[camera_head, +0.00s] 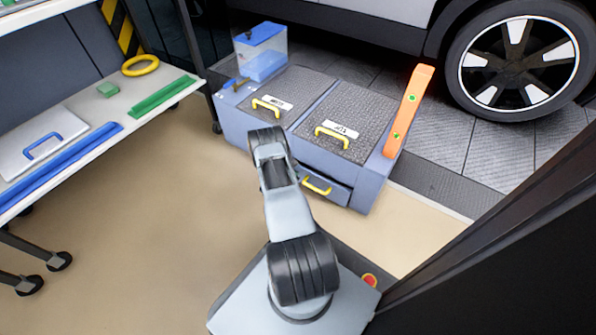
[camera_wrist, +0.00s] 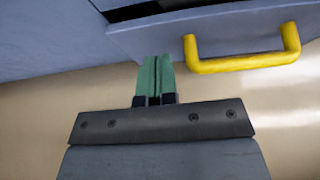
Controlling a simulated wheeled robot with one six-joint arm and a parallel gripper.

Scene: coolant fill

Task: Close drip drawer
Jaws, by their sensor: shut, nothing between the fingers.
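The drip drawer (camera_head: 338,191) is low in the front of the blue-grey cabinet (camera_head: 370,185), with a yellow handle (camera_head: 317,187). In the wrist view, the drawer front (camera_wrist: 150,35) spans the top, with its yellow handle (camera_wrist: 243,64) at the right. A dark gap shows above the drawer front, so it appears to stand out a little. My gripper (camera_wrist: 153,62) is shut and empty, its green fingertips at the lower edge of the drawer front, left of the handle. I cannot tell whether they touch it. My arm hides the gripper in the head view.
The cabinet top has two textured lids with yellow handles, a blue-lidded clear container (camera_head: 261,55) and an orange bar (camera_head: 408,108). A white workbench (camera_head: 70,150) stands at left, a car wheel (camera_head: 519,60) at back right. A dark panel fills the right; the floor at left is clear.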

